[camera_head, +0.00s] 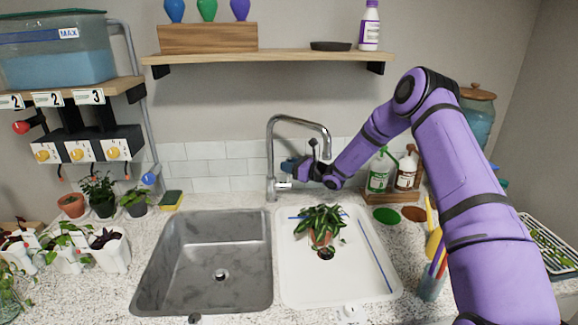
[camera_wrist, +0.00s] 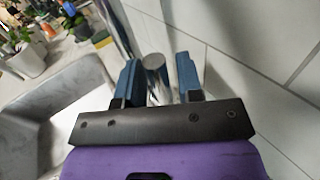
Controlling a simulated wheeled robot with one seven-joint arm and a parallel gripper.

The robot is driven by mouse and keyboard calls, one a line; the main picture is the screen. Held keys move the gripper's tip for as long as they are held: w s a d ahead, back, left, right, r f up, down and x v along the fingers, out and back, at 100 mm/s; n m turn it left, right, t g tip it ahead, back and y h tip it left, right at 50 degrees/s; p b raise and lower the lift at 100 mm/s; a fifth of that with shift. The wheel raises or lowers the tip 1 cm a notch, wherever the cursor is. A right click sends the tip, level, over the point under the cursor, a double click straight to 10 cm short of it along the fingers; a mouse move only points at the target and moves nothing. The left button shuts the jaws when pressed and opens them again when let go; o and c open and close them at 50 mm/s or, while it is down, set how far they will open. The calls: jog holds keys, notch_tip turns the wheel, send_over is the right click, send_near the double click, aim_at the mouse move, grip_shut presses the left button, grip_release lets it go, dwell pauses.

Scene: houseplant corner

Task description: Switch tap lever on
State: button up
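The chrome tap (camera_head: 270,150) stands behind the sinks, its spout arching to the right. A short lever-like part (camera_head: 284,185) sticks out low on its column. My gripper (camera_head: 287,164) is close to the tap column, reaching in from the right under the spout. In the wrist view my gripper (camera_wrist: 157,75) is open, with two blue fingers. A round metal end (camera_wrist: 153,62) of the tap shows between them, with a gap at each side. I cannot tell whether this is the lever or another part of the tap. No water shows.
A grey sink basin (camera_head: 165,265) is left of the tap. A white basin (camera_head: 352,282) holding a potted plant (camera_head: 320,222) is at the right. A sponge (camera_head: 171,200) lies left, bottles (camera_head: 379,172) stand right, and a shelf (camera_head: 270,56) hangs above. Tiles stand close behind.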

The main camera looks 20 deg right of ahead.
grip_shut()
jog(key=shift+s, duration=0.15)
jog(key=shift+s+a+f+n+t+y, duration=0.2)
jog(key=shift+s+f+n+y, duration=0.15)
jog(key=shift+s+n+y, duration=0.8)
jog(key=shift+s+a+f+n+t+y, duration=0.15)
jog(key=shift+s+f+n+y, duration=0.4)
jog(key=shift+n, duration=1.1)
jog(key=shift+s+a+f+n+t+y, duration=0.15)
jog(key=shift+s+n+y, duration=0.45)
jog(key=shift+s+n, duration=0.6)
jog(key=shift+w+n, duration=0.15)
jog(key=shift+n, duration=0.15)
jog(key=shift+o, duration=1.3)
grip_release()
